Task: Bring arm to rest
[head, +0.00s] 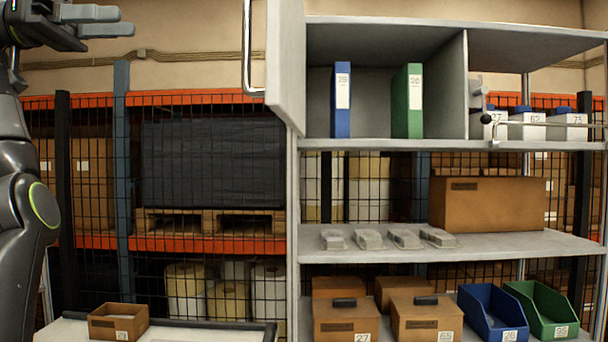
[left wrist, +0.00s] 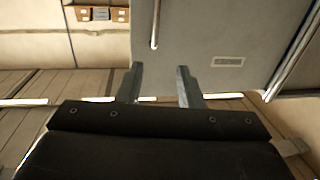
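My left gripper (head: 126,22) is raised at the top left of the head view, with its fingers pointing right. In the left wrist view the two fingers (left wrist: 158,85) stand apart with nothing between them. The gripper is clear of the open cabinet door (head: 286,65), which stands to its right with a long metal handle (head: 247,50). A grey panel with a small label (left wrist: 228,62) fills the upper middle of the left wrist view beyond the fingers. My right gripper is in neither view.
The shelf rack (head: 400,145) holds a blue binder (head: 342,100), a green binder (head: 408,100), a large cardboard box (head: 488,203) and several bins below. A small brown bin (head: 118,323) stands on a light table at the lower left. Open space lies below my gripper.

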